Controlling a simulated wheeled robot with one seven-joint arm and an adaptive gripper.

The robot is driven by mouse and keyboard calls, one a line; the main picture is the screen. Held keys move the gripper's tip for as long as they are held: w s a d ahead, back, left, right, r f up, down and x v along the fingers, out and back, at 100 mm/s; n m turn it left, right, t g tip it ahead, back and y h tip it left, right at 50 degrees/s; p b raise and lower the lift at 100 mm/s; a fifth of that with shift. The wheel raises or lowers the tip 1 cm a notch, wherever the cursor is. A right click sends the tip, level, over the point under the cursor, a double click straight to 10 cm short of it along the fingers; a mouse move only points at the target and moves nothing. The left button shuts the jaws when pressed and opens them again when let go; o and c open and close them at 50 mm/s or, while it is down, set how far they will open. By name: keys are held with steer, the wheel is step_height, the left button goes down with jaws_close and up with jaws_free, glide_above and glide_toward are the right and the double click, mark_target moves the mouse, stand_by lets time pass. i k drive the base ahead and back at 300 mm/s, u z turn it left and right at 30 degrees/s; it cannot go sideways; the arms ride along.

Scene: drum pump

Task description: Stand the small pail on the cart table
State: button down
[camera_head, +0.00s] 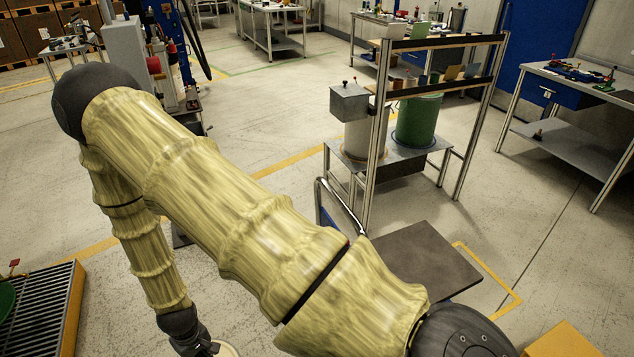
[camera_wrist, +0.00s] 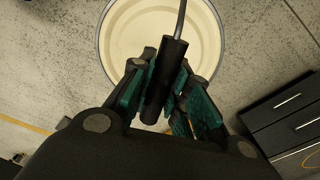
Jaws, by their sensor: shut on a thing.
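The small pail (camera_wrist: 185,20) hangs below my gripper (camera_wrist: 165,95) in the wrist view, with its round cream inside facing up. My gripper is shut on the black grip (camera_wrist: 165,80) of the pail's wire handle. In the head view only a pale bit of the pail (camera_head: 228,350) shows at the bottom edge, beside my gripper (camera_head: 203,350). The cart table (camera_head: 420,255) has a bare, dark flat top right of centre, partly hidden by my arm. The pail is well to the left of it and apart from it.
A metal rack (camera_head: 378,130) stands behind the cart, by a bench with a green drum (camera_head: 418,120). A yellow-edged grating (camera_head: 45,315) lies at lower left. A yellow block (camera_head: 560,342) is at lower right. Dark drawers (camera_wrist: 285,115) show in the wrist view.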

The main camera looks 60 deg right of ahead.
mark_target(426, 258)
steer(key=k, duration=0.5)
steer(key=z, duration=2.15)
steer(key=i, duration=0.5)
